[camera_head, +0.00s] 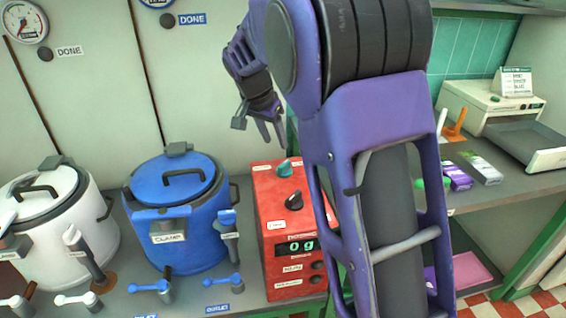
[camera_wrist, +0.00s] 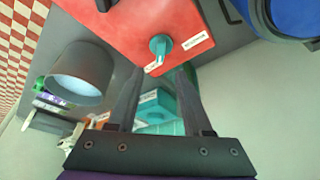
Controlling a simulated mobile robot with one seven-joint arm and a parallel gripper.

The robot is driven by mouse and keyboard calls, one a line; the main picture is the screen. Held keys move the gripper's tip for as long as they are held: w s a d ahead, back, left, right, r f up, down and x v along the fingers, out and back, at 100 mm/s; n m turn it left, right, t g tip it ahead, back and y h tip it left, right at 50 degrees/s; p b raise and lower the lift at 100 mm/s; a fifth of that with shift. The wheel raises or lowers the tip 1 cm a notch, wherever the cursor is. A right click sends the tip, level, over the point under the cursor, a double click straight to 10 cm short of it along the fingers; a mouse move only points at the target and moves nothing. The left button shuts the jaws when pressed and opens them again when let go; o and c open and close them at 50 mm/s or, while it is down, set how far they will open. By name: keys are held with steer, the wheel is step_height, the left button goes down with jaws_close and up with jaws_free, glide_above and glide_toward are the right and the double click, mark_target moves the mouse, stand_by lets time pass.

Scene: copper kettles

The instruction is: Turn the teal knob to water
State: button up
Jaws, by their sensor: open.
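The teal knob (camera_head: 284,167) sits at the back of the top of a red box (camera_head: 266,185), behind a black knob (camera_head: 294,199). In the wrist view the teal knob (camera_wrist: 160,45) is just beyond my fingertips, between two small white labels (camera_wrist: 195,40) whose words are too small to read. Its raised grip seems to lie toward the lower label, but I cannot tell its setting surely. My gripper (camera_head: 262,130) is open and empty, above and behind the red box. In the wrist view my gripper's fingers (camera_wrist: 160,73) stand apart, not touching the knob.
A blue lidded kettle (camera_head: 150,235) and a white one (camera_head: 35,240) stand left of the box. The box's display (camera_head: 297,246) reads 0 g. A grey round vessel (camera_wrist: 85,72) shows in the wrist view. A shelf with small boxes (camera_head: 482,168) is at right.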

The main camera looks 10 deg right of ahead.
mark_target(284, 164)
steer(key=b+x, duration=0.1)
steer(key=x, duration=0.9)
steer(key=shift+w+f, duration=0.1)
steer(key=shift+f, duration=0.15)
jaws_close()
